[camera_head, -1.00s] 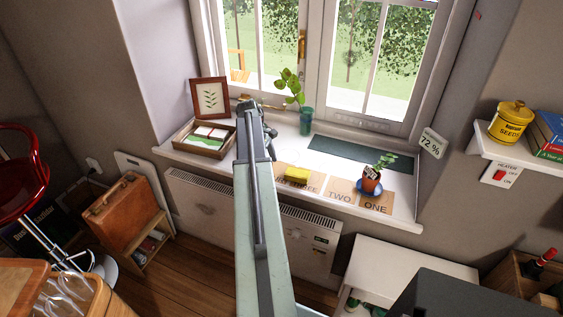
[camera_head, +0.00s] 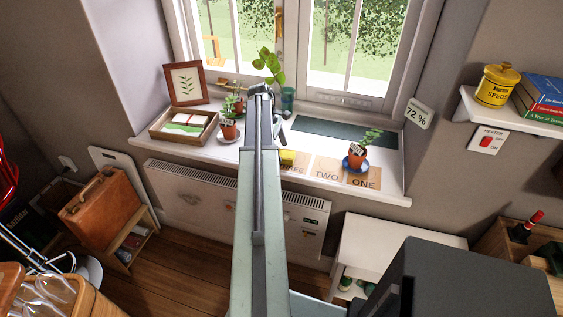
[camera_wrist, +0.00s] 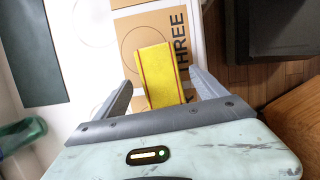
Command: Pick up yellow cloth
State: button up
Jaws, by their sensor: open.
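The yellow cloth (camera_head: 288,157) lies on the windowsill beside the right edge of my arm, which hides part of it. In the wrist view the yellow cloth (camera_wrist: 155,68) is a folded strip with dark red lines, lying over the card marked THREE (camera_wrist: 178,28). My gripper (camera_wrist: 160,80) is open, with one finger to each side of the cloth in the picture. The gap in height between fingers and cloth is unclear. In the head view my gripper (camera_head: 270,112) shows at the far end of my arm over the sill.
On the sill, a potted plant (camera_head: 228,129) and wooden tray (camera_head: 162,135) stand left of my arm. Another potted plant (camera_head: 355,160) stands right, near cards TWO (camera_head: 327,174) and ONE (camera_head: 361,182). A green glass (camera_head: 288,98) stands behind. A dark green mat (camera_head: 345,131) lies at the back.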

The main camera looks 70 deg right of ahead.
jog(key=shift+b+x, duration=0.45)
jog(key=shift+x, duration=0.65)
jog(key=shift+r, duration=0.15)
jog(key=shift+c, duration=0.3)
jog(key=c, duration=1.4)
jog(key=shift+o, duration=0.2)
jog(key=shift+r, duration=0.1)
jog(key=r+p, duration=0.3)
jog(key=p, duration=0.1)
jog(key=shift+s+a+r, duration=0.2)
jog(key=shift+a+r, duration=0.2)
jog(key=s+a+r+p, duration=0.1)
jog(key=s+a, duration=0.7)
jog(key=a, duration=0.4)
jog(key=shift+s+a, duration=0.25)
jog(key=shift+a, duration=0.05)
